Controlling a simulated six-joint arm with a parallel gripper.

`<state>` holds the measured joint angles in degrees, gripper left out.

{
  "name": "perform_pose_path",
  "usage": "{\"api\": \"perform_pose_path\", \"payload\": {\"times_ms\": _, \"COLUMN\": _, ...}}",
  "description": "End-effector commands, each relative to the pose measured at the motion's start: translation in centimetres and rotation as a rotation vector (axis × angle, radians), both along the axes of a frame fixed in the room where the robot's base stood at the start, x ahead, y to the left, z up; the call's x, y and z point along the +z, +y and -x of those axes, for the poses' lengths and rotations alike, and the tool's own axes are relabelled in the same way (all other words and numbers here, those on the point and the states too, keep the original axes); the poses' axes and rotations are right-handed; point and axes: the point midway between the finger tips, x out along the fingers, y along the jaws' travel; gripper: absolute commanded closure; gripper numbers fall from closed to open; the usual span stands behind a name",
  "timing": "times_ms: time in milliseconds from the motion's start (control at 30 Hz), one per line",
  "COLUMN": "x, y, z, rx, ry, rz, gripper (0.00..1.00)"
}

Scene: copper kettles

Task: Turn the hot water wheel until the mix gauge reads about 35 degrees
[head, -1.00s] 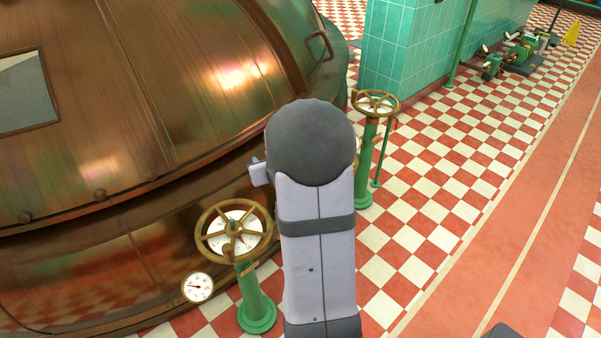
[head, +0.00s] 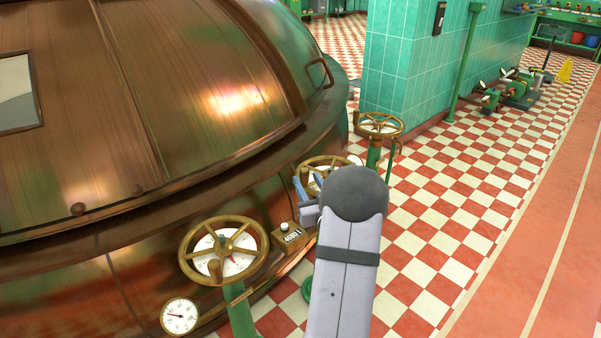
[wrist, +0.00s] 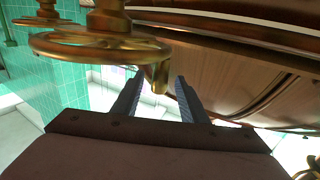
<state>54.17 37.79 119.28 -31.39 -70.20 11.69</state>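Three brass handwheels show in the head view: a near one (head: 224,250) over a white dial, a middle one (head: 325,165) partly hidden by my arm, and a far one (head: 379,124) on a green post. I cannot read which is the hot water wheel. A small round gauge (head: 180,315) with a white face sits low on the kettle; its numbers are too small to read, and I cannot tell if it is the mix gauge. My gripper (head: 308,185) is at the middle wheel, fingers apart. In the wrist view, a brass handle (wrist: 158,76) stands between or just beyond the open fingertips (wrist: 157,82).
The large copper kettle (head: 90,110) fills the left. A small brass box with a counter (head: 290,237) sits between the near and middle wheels. A green tiled pillar (head: 405,75) stands behind the far wheel.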

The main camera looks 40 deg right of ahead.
Motion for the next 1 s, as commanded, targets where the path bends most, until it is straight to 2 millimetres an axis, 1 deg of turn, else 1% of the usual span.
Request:
{"api": "perform_pose_path", "payload": {"times_ms": 167, "x": 0.0, "y": -0.5, "z": -1.4, "rx": 0.003, "ry": 0.000, "rz": 0.001, "gripper": 0.61}}
{"api": "perform_pose_path", "payload": {"times_ms": 400, "x": -0.1, "y": -1.8, "z": -4.2, "rx": 0.002, "ry": 0.000, "rz": 0.001, "gripper": 0.61}}
{"api": "perform_pose_path", "payload": {"times_ms": 600, "x": -0.1, "y": -2.6, "z": -5.8, "rx": 0.002, "ry": 0.000, "rz": 0.000, "gripper": 0.61}}
{"api": "perform_pose_path", "payload": {"times_ms": 767, "x": -0.1, "y": -2.9, "z": -6.4, "rx": 0.001, "ry": 0.001, "rz": -0.002, "gripper": 0.61}}
{"api": "perform_pose_path", "payload": {"times_ms": 1000, "x": 0.0, "y": -2.9, "z": -6.5, "rx": 0.000, "ry": 0.001, "rz": -0.002, "gripper": 0.61}}
